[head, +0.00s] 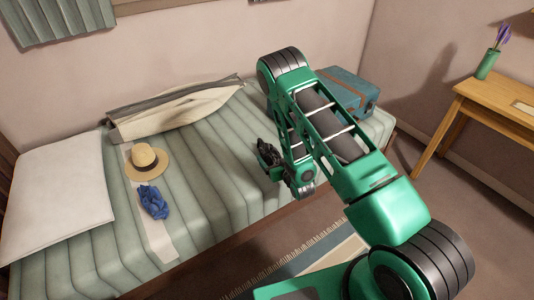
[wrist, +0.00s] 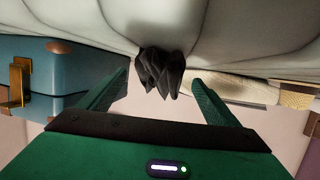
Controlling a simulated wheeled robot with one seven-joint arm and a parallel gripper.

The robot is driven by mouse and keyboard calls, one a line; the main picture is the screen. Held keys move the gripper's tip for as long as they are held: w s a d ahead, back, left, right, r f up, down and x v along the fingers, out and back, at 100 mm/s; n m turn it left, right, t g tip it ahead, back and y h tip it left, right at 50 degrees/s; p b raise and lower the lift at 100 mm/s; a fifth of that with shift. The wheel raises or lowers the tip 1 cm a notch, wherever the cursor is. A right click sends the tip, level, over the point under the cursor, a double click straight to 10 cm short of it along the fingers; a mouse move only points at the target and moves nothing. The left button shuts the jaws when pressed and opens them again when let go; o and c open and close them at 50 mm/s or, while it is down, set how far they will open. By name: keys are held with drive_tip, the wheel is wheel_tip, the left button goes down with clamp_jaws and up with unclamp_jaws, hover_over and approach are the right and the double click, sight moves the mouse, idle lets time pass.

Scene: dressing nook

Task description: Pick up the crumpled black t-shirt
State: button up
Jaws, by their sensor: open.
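The crumpled black t-shirt (wrist: 160,72) shows in the wrist view as a small dark bundle against the pale striped bed cover. It lies between and just beyond the two green fingers of my gripper (wrist: 160,80), which is open with a gap on each side of the cloth. In the head view the black t-shirt (head: 265,149) is a dark patch on the bed right beside my gripper (head: 271,163), partly hidden by my arm. I cannot tell whether the fingers touch it.
On the bed (head: 205,190) are a straw hat (head: 147,160), a crumpled blue cloth (head: 154,202), a white pillow (head: 60,195) and a long beige bundle (head: 175,112). A teal suitcase (head: 355,92) sits behind my arm. A wooden table (head: 500,102) with a green vase (head: 488,65) stands right.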

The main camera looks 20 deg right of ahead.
drive_tip(key=x, duration=0.4)
drive_tip(key=shift+w+d+f, duration=0.1)
drive_tip(key=shift+d+f, duration=0.05)
drive_tip(key=shift+f, duration=0.15)
drive_tip(key=c, duration=1.2)
drive_tip(key=shift+c, duration=0.2)
drive_tip(key=shift+r, duration=0.1)
